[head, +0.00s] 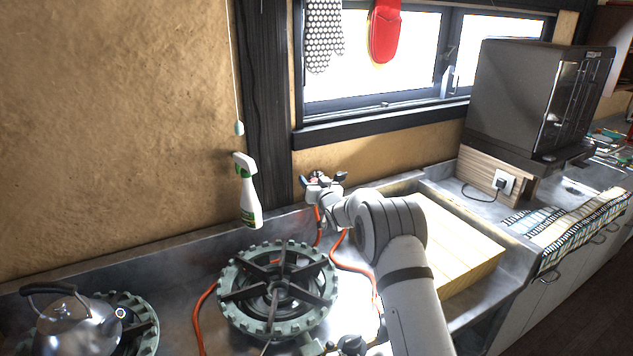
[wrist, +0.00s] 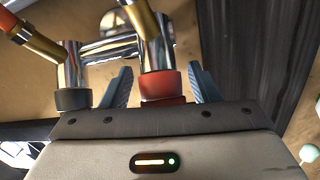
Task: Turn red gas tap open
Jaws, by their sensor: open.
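The red gas tap (wrist: 162,84) shows in the wrist view as a chrome fitting with a red collar and a brass-coloured stem. My gripper (wrist: 160,68) is open, with one blue finger on each side of the red tap. I cannot tell whether either finger touches it. A similar tap with a dark collar (wrist: 72,98) stands to the left, outside the fingers. In the head view my gripper (head: 322,183) is at the wall behind the counter, by the orange hoses. My arm and gripper hide most of the taps there.
A green-rimmed gas burner (head: 277,290) stands in front, with orange hoses (head: 360,268) beside it. A spray bottle (head: 248,192) is left of my gripper. A kettle (head: 75,325) is at lower left. A wooden board (head: 458,242) and an oven (head: 530,95) are right.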

